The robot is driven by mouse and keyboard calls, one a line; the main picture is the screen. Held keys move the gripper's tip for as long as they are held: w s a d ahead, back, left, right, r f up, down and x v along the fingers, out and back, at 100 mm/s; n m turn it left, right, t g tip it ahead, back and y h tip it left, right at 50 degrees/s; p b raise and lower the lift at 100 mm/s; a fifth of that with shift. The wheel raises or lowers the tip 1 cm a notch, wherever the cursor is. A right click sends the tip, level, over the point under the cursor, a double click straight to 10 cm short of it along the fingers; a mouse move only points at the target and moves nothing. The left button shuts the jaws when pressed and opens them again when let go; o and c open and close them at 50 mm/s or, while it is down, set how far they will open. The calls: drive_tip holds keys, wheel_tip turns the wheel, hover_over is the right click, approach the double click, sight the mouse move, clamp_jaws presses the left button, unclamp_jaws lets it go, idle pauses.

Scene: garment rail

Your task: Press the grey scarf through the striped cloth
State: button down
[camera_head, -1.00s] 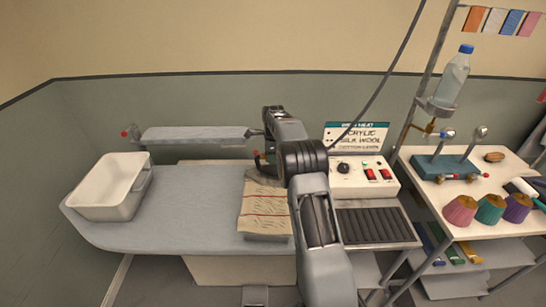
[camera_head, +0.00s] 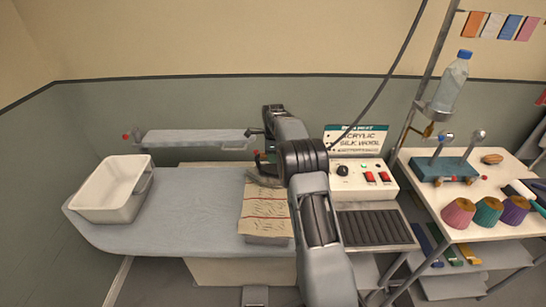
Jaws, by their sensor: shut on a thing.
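The striped cloth (camera_head: 262,222), beige with red stripes and small dark marks, lies flat on the blue-grey ironing board (camera_head: 190,205). A grey, wedge-shaped iron (camera_head: 264,179) shows at the cloth's back edge, partly behind my arm. My gripper (camera_head: 263,159) is mostly hidden by my forearm and is shut on the iron, above the back of the cloth. I cannot tell whether the iron's sole touches the cloth.
A white basin (camera_head: 112,190) stands on the board's left end. A narrow sleeve board (camera_head: 195,139) is behind. A trolley (camera_head: 425,185) carries thread cones. The board's middle is clear.

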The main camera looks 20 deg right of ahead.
drive_tip(key=shift+s+a+b, duration=0.5)
drive_tip(key=shift+s+b, duration=0.4)
drive_tip(key=shift+b, duration=0.4)
drive_tip(key=shift+s+a+r+b, duration=0.1)
drive_tip(key=shift+s+a+b, duration=0.3)
drive_tip(key=shift+s+b, duration=0.25)
drive_tip(key=shift+s+a+r+b, duration=0.1)
drive_tip(key=shift+s+a+b, duration=0.3)
drive_tip(key=shift+s, duration=0.4)
drive_tip(key=shift+s+a+b, duration=0.35)
drive_tip(key=shift+s+b, duration=0.2)
drive_tip(key=shift+s, duration=0.15)
drive_tip(key=shift+f+b, duration=0.6)
drive_tip(key=shift+f, duration=0.5)
drive_tip(key=shift+s+f, duration=0.15)
drive_tip(key=shift+f, duration=0.1)
drive_tip(key=shift+r, duration=0.2)
idle(0.3)
